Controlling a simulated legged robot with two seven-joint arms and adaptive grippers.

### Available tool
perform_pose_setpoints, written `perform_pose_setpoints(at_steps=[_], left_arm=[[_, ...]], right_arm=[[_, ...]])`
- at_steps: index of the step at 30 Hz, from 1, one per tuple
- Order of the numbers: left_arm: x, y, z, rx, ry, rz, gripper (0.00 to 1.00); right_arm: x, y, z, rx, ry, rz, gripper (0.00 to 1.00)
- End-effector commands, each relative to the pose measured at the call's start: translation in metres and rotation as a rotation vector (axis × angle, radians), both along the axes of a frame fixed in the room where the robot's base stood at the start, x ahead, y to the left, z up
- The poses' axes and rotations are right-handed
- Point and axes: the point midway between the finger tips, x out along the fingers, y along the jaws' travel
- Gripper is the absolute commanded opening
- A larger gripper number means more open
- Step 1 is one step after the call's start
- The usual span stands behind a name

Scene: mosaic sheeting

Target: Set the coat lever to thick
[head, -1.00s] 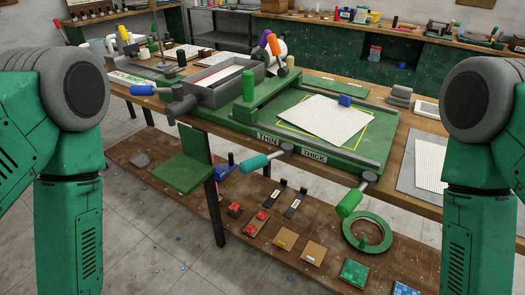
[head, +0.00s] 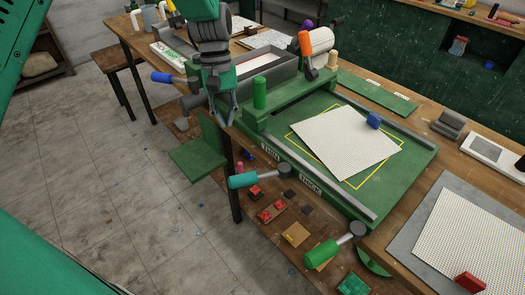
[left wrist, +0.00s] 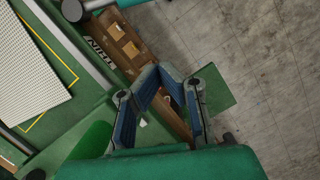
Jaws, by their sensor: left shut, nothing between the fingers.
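The coat lever, with a teal handle (head: 243,180) and a grey metal end, stands at the front edge of the green press bed (head: 405,175). Its grey end lies between the THIN label (head: 270,153) and the THICK label (head: 311,186). Part of a teal handle shows at the top edge of the left wrist view. My left gripper (head: 231,121) is above and left of the lever in the head view, apart from it. In the left wrist view its fingertips (left wrist: 158,74) meet with nothing between them. My right gripper is out of view.
A green-handled lever (head: 322,254) stands right of the coat lever. A green upright knob (head: 259,93) and a blue-handled crank (head: 170,77) are close to my left gripper. A white perforated sheet (head: 345,140) lies on the bed. Open floor (head: 130,190) is at the left.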

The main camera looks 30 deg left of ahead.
Motion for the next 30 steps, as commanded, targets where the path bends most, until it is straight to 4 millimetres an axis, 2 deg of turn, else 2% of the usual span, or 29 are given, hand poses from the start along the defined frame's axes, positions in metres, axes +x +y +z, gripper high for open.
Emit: perform_pose_setpoints(at_steps=[1, 4, 16, 20, 30], left_arm=[[0.002, -0.002, 0.009, -0.005, 0.001, 0.006, 0.0], [0.003, -0.006, 0.015, -0.008, 0.006, 0.011, 0.0], [0.003, -0.009, 0.009, -0.007, 0.01, 0.009, 0.0], [-0.001, -0.012, -0.008, -0.006, 0.012, 0.009, 0.0], [-0.016, -0.025, -0.077, -0.007, 0.013, 0.008, 0.0]], right_arm=[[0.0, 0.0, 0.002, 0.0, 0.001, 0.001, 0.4], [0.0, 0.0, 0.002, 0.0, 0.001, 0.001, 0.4], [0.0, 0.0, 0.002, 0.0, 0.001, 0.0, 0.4], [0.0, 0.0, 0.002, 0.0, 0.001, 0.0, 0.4], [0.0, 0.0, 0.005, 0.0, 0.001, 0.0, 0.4]])
